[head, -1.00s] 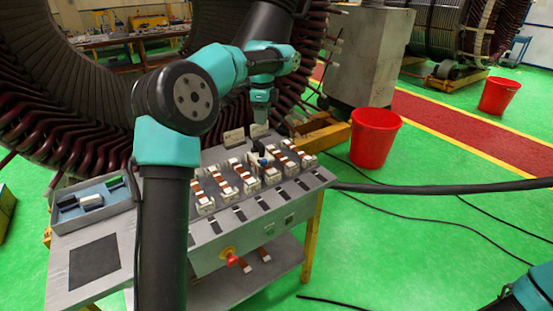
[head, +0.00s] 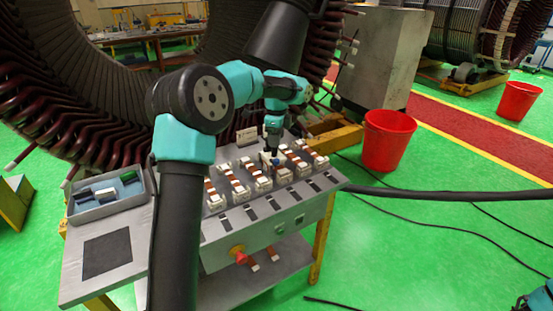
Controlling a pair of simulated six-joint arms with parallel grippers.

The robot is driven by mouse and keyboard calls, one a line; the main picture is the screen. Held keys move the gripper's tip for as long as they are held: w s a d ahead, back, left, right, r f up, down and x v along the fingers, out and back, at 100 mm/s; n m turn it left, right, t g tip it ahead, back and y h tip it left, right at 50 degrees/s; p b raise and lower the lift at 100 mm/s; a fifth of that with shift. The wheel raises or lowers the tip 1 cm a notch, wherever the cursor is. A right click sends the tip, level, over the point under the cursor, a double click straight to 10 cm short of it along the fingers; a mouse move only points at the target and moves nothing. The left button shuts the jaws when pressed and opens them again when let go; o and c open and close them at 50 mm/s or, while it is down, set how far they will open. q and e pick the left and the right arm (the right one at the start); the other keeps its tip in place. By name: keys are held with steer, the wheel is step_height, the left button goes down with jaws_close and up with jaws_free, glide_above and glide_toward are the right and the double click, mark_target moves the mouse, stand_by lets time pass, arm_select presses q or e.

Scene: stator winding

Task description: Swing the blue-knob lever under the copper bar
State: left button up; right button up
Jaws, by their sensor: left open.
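The blue knob (head: 275,161) of the lever shows small on the bench panel, among a row of copper bars (head: 245,173) seated in white blocks. My left gripper (head: 272,152) points down right above the blue knob, with its fingertips at or very near it. I cannot tell whether the fingers touch the knob. The gripper is open, and it partly hides the lever and the bar behind it. The lever arm below the knob is too small to make out. My right gripper is not in view; only a bit of that arm shows at the bottom right corner.
The grey bench (head: 150,215) carries a tray (head: 110,195) with small parts at its left and a red button (head: 241,258) on its front. A red bucket (head: 388,140) stands to the right. The big stator (head: 60,110) rises close behind the bench.

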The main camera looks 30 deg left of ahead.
mark_target(277, 159)
arm_select(q)
step_height(277, 159, down, 9)
steer(key=shift+r, duration=0.1)
stand_by(0.3)
steer(key=c, duration=0.9)
steer(key=shift+c, duration=0.2)
